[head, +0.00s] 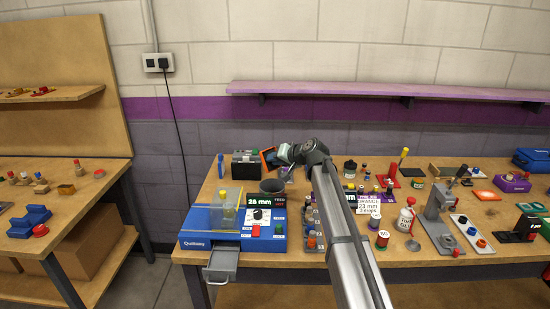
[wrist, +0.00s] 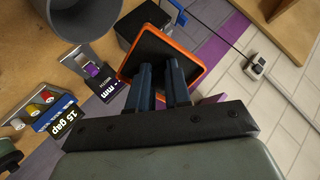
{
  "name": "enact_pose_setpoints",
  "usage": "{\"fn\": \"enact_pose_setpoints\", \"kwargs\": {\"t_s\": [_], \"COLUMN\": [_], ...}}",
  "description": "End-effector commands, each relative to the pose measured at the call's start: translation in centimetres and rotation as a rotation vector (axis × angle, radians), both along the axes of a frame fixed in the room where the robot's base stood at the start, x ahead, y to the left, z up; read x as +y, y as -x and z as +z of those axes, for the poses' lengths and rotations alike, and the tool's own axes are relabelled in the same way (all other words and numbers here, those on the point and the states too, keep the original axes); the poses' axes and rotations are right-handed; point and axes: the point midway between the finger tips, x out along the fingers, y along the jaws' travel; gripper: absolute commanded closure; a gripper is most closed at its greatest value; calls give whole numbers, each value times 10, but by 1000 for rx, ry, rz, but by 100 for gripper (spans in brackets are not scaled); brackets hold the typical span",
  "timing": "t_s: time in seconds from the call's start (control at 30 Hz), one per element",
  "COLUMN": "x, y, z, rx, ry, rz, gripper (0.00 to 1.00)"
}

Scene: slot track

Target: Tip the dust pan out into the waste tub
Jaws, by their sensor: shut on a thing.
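The dust pan (head: 267,157) has an orange rim and a dark face, and is held up off the bench behind the waste tub. It also shows in the wrist view (wrist: 158,42), between and beyond the fingers. My gripper (wrist: 160,70) is shut on the dust pan. In the head view the pan looks tilted; I cannot make out any dust in it. The waste tub (head: 272,186) is a dark grey round tub standing on the bench, nearer the camera than the pan and just below it in the picture.
A blue machine (head: 205,241) with a clear cover and open drawer stands in front of the tub. A dark box with coloured knobs (head: 244,165) stands left of the pan. A labelled dispenser row (head: 311,220) stands right of the tub. Small tools crowd the bench's right.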

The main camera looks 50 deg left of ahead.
Motion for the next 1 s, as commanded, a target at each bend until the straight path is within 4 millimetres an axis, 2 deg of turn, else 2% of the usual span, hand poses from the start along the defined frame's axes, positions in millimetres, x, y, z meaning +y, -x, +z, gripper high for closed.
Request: {"fn": "enact_pose_setpoints", "kwargs": {"t_s": [0.5,1.0], "x": [-1,0], "y": [0,-1], "z": [-10,-11], "rx": [2,0], "ry": [-305,-382], "rz": [0,-1], "gripper": [100,100]}}
